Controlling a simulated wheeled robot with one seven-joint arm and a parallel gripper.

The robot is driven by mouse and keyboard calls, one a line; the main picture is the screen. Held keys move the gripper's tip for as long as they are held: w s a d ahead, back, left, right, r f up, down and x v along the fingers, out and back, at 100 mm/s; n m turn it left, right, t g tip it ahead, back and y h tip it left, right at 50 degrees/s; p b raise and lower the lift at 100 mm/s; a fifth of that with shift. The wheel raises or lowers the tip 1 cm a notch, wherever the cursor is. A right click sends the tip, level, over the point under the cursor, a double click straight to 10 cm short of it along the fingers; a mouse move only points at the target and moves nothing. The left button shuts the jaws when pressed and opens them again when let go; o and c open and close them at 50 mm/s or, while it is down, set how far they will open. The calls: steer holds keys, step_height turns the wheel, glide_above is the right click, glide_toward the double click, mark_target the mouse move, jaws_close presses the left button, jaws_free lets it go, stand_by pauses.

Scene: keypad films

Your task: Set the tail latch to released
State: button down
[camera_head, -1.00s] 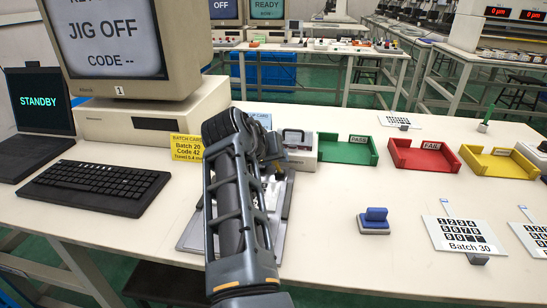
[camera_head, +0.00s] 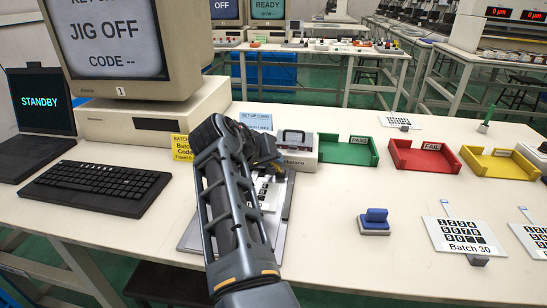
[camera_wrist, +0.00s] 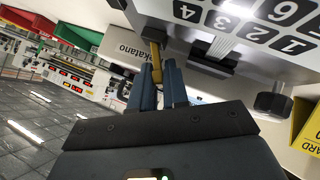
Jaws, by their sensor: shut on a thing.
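The jig (camera_head: 279,235) is a grey plate on the bench, with a white keypad film (camera_head: 268,190) on it, partly behind my arm. In the wrist view the film's printed keys (camera_wrist: 245,20) show at the top right. My gripper (camera_wrist: 164,64) is shut on a small yellow-brown lever (camera_wrist: 154,52) at the jig's edge, which I take to be the tail latch. Its far end and exact setting are hidden. In the head view my gripper (camera_head: 268,160) is over the jig's back part and its fingertips cannot be made out.
A black knob (camera_wrist: 272,102) stands close to the gripper. Behind the jig is a grey Makatano box (camera_head: 298,154). Green (camera_head: 346,152), red (camera_head: 420,160) and yellow (camera_head: 495,164) trays stand to the right. The monitor (camera_head: 112,38) reads JIG OFF.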

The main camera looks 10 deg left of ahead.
steer(key=shift+a, duration=0.1)
steer(key=c, duration=1.2)
jaws_free()
steer(key=shift+s, duration=0.1)
steer(key=p+v, duration=0.1)
steer(key=v, duration=0.6)
steer(key=shift+s+a+r, duration=0.1)
steer(key=shift+a, duration=0.1)
steer(key=shift+s, duration=0.1)
steer(key=shift+a, duration=0.1)
